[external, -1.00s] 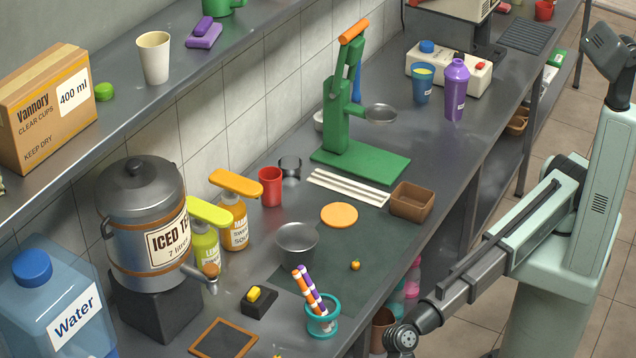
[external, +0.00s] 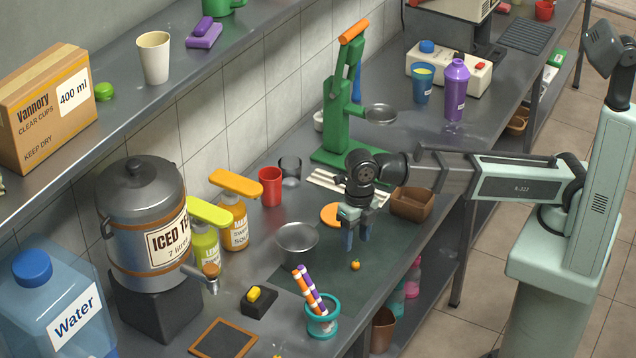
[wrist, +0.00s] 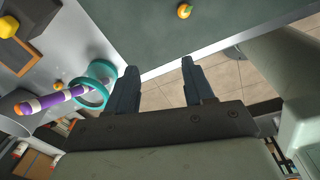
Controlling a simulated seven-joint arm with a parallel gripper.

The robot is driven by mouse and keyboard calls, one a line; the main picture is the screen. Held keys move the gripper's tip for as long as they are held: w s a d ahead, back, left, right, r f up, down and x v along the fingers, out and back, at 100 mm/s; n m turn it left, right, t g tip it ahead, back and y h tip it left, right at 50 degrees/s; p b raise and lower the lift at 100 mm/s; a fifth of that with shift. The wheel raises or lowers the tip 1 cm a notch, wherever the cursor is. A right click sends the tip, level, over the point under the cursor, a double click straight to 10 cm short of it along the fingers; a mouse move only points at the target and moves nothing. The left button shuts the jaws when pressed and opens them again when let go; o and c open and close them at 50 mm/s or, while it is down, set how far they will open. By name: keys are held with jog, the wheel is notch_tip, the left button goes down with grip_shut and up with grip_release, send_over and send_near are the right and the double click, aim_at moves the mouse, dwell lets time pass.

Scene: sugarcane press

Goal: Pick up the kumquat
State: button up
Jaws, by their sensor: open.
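The kumquat (external: 355,266) is a small orange fruit with a green spot. It lies on the dark green mat (external: 318,272) near the front edge of the counter. In the wrist view the kumquat (wrist: 184,11) is at the top edge, beyond the fingertips. My gripper (external: 357,240) is open and empty, pointing down, above the mat and apart from the kumquat, which shows just below the fingers in the external view. In the wrist view my gripper (wrist: 160,66) has both fingers apart with nothing between them.
A teal holder (external: 321,322) with striped straws stands near the front edge. A metal bowl (external: 297,243), an orange disc (external: 330,214) and a brown box (external: 412,203) surround the mat. The green press (external: 345,120) stands behind.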

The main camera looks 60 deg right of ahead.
send_near(356, 262)
jog(key=f, duration=0.3)
jog(key=shift+s+a+n+h, duration=0.25)
jog(key=shift+a+n+h, duration=0.05)
jog(key=shift+n+h, duration=0.1)
jog(key=shift+f, duration=0.45)
jog(key=shift+f, duration=0.1)
jog(key=shift+w+f, duration=0.15)
jog(key=shift+f, duration=1.05)
jog(key=shift+w+f, duration=0.1)
jog(key=shift+f, duration=1.15)
jog(key=shift+a, duration=0.1)
jog(key=shift+c, duration=0.4)
grip_shut()
